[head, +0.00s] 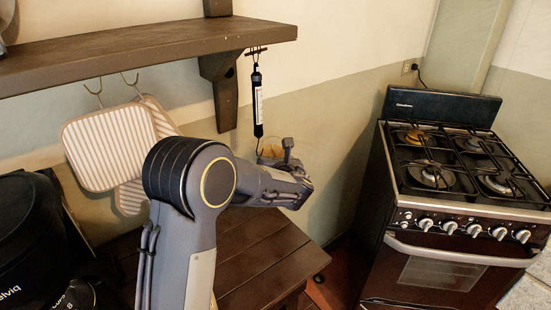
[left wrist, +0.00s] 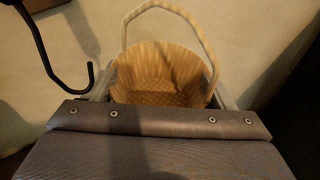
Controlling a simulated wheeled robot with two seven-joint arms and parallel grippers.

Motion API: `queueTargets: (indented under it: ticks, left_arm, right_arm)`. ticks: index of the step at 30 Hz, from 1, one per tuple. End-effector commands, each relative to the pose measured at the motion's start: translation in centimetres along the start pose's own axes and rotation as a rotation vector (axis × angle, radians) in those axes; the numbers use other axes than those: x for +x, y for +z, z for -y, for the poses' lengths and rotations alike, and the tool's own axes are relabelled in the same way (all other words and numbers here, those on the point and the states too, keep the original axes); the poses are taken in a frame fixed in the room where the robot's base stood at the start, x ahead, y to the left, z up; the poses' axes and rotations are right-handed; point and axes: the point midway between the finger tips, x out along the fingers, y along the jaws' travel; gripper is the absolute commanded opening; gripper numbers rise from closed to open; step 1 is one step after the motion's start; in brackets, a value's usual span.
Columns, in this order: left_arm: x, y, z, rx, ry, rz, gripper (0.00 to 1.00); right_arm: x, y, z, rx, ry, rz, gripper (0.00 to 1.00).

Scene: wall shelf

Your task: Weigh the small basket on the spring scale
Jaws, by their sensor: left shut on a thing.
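The spring scale (head: 258,100) is black with a pale strip and hangs upright under the shelf's end. Its black hook (left wrist: 88,75) shows at the left of the left wrist view. The small basket (left wrist: 162,75) is pale and woven, with a tall arched handle. My left gripper (head: 287,162) is shut on the basket, with a finger at each side of it (left wrist: 164,90). The handle stands to the right of the hook in the left wrist view, apparently apart from it. In the head view the basket (head: 270,149) is mostly hidden behind the gripper, just below the scale.
A dark wooden shelf (head: 130,50) with a bracket runs along the wall above. Striped pot holders (head: 105,147) hang from hooks. A wooden table (head: 250,255) is below my arm, with a black appliance (head: 30,230) at left. A stove (head: 460,190) stands at right.

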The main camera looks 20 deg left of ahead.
Motion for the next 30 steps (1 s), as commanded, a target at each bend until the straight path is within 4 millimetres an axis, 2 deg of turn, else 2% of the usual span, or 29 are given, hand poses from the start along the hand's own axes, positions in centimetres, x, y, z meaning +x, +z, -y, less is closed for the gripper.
queueTargets:
  ticks: [17, 30]
  left_arm:
    - [-1.4, -1.1, -3.0, -0.002, 0.000, 0.002, 0.55]
    - [-1.7, -1.4, -3.8, -0.001, 0.000, 0.002, 0.55]
  right_arm:
    - [1.5, 0.7, -0.7, 0.000, 0.000, 0.000, 0.36]
    - [1.8, 0.9, -0.8, 0.000, 0.000, 0.000, 0.36]
